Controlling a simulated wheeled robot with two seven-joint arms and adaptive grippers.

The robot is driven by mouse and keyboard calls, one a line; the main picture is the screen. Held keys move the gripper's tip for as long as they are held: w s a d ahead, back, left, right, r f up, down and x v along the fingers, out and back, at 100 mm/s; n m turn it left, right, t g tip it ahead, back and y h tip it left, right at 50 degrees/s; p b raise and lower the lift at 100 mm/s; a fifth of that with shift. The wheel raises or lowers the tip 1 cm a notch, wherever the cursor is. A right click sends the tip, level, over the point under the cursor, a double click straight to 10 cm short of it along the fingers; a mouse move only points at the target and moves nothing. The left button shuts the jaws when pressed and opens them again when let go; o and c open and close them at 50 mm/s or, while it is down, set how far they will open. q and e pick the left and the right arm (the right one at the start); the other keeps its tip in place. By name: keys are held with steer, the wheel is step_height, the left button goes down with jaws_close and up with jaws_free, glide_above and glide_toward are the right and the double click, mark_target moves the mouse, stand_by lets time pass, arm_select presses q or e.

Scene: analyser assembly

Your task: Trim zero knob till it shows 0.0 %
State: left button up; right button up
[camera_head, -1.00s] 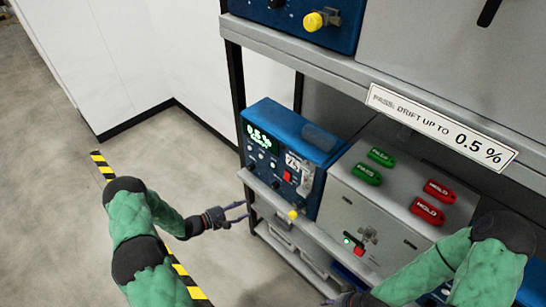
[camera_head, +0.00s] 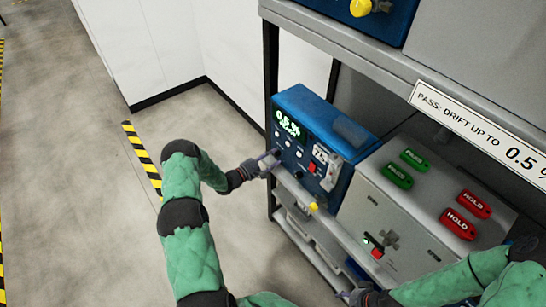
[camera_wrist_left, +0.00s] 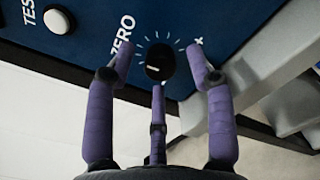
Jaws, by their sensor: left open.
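The blue analyser (camera_head: 318,118) stands on the shelf. Its green display (camera_head: 287,124) reads about 0.5 %, with a smaller line below it that I cannot make out. The black zero knob (camera_wrist_left: 159,63) shows in the left wrist view, next to the printed word ZERO and a ring of tick marks. My left gripper (camera_head: 268,162) is at the lower left of the analyser's front. In the wrist view its purple fingers are open, with one on each side of the knob and a third below it. Contact cannot be told. My right gripper (camera_head: 358,297) is small at the bottom edge.
A grey box (camera_head: 400,215) right of the analyser carries green PASS tags (camera_head: 413,159) and red HOLD tags (camera_head: 473,204). A sign (camera_head: 483,135) on the upper shelf edge reads PASS: DRIFT UP TO 0.5 %. A white push button (camera_wrist_left: 58,20) sits left of the knob.

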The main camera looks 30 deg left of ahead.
arm_select(q)
steer(key=shift+w+d, duration=0.2)
steer(key=shift+w, duration=0.3)
jaws_close()
